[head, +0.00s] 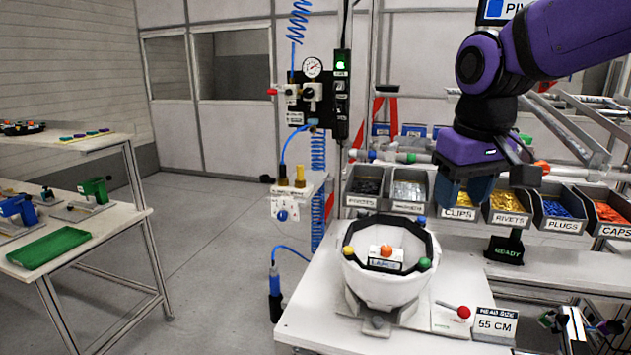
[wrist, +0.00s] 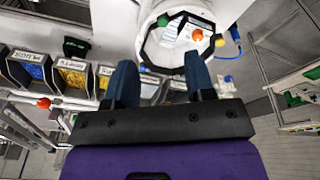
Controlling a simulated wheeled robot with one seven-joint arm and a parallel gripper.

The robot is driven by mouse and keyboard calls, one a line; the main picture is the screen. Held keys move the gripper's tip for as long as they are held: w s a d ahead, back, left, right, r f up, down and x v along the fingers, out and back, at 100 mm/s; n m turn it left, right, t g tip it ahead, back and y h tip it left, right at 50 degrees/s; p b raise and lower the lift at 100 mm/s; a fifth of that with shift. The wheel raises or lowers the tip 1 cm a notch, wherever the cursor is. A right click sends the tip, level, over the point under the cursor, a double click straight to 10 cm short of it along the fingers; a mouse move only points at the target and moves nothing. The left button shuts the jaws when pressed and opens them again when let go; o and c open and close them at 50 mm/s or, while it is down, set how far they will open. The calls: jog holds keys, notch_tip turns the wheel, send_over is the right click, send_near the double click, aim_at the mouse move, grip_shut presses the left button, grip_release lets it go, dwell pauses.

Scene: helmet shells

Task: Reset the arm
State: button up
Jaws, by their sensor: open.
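My purple arm reaches in from the upper right of the head view. My gripper (head: 467,190) hangs above the bench, in front of the labelled bins and to the upper right of the white helmet shell (head: 388,288). In the wrist view my gripper (wrist: 160,78) shows two blue fingers spread apart with nothing between them. The helmet shell (wrist: 147,20) lies beyond the fingertips in that view. It sits open side up on a stand, with a black band, coloured knobs and a white block with an orange knob inside.
Parts bins (head: 405,190) line the bench behind the shell. A red-knobbed tool (head: 452,310) and a 55 CM sign (head: 494,325) stand to its right. A post with gauge and blue hoses (head: 312,110) rises at left. A side table with a green tray (head: 55,248) stands far left.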

jog(key=s+d+f+m+t, duration=0.1)
jog(key=s+d, duration=0.3)
jog(key=s, duration=0.3)
jog(key=s+d+m+t, duration=0.1)
jog(key=s+d+t, duration=0.1)
jog(key=s+d, duration=0.2)
jog(key=s, duration=0.3)
jog(key=shift+f, duration=0.35)
